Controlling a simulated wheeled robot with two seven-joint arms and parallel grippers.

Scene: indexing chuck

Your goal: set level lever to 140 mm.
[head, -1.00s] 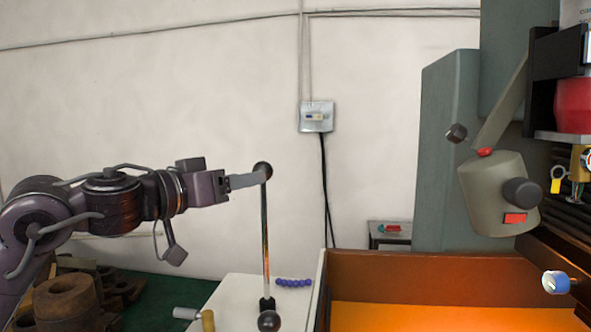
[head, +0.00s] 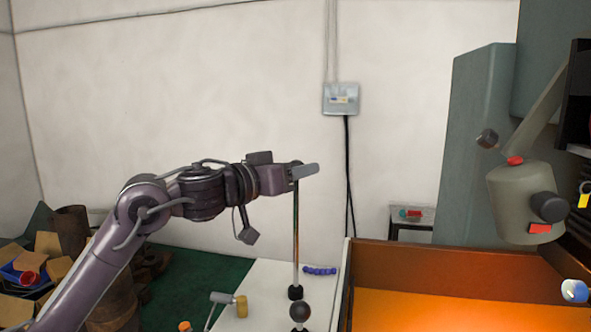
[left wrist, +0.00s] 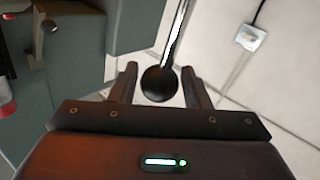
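A thin upright rod (head: 295,235), which looks like the level lever, rises from a black foot, with a dark ball (head: 300,312) in front of its foot. Its dark top knob (left wrist: 158,84) sits between the two fingers of my left gripper (left wrist: 161,86) in the left wrist view, with narrow gaps on both sides. In the head view, my left gripper (head: 305,171) reaches past the rod's top, and its fingers mostly hide the knob. I see no scale reading. My right gripper is not in view.
An orange-lit tray (head: 450,309) and a grey-green machine (head: 473,150) stand at the right. Boxes and metal parts crowd the lower left.

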